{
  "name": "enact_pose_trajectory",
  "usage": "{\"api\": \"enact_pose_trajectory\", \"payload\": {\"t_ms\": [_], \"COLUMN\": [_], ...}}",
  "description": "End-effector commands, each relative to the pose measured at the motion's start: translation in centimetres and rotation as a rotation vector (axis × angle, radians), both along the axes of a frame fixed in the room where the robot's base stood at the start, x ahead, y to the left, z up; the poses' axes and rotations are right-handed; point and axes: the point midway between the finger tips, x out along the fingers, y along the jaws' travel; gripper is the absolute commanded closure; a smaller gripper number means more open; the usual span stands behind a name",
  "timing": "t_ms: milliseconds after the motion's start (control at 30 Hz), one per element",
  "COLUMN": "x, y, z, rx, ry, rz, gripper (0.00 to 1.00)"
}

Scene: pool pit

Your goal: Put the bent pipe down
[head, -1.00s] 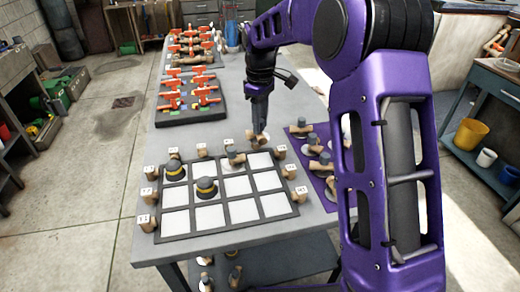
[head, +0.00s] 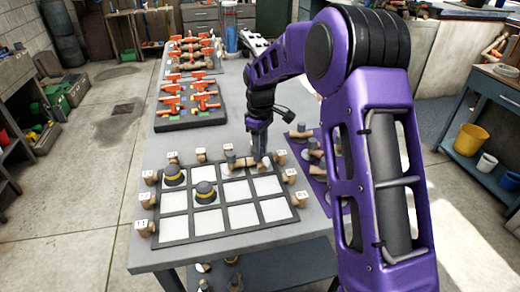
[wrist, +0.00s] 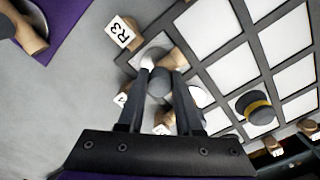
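My gripper (head: 258,158) points down over the far edge of the grid board (head: 185,240), near its far right cells. In the wrist view its two fingers (wrist: 162,66) are closed around the grey part of the bent pipe (wrist: 159,82). Brown wood shows beside the fingertips in the head view. The pipe is low over the board beside the R3 label; I cannot tell whether it touches. Another pipe piece (head: 232,160) stands in the cell to the left. Two grey domes with yellow bands (head: 174,175) (head: 205,193) sit in other cells.
Wooden label blocks, one marked R3 (wrist: 122,32), line the board's edges. A purple mat (head: 318,170) with several pipe pieces lies right of the board. Dark trays with orange-handled valves (head: 190,117) stand farther back. Bare table shows left of the board.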

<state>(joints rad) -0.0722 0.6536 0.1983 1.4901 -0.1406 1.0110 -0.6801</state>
Motion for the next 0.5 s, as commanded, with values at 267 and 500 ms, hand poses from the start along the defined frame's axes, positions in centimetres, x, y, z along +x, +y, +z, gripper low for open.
{"api": "enact_pose_trajectory", "payload": {"t_ms": [267, 500], "x": [-0.01, 0.01], "y": [0.00, -0.01], "z": [0.01, 0.50], "rx": [0.000, -0.001], "ry": [0.000, -0.001], "rz": [0.000, 0.000], "gripper": [0.36, 0.36]}}
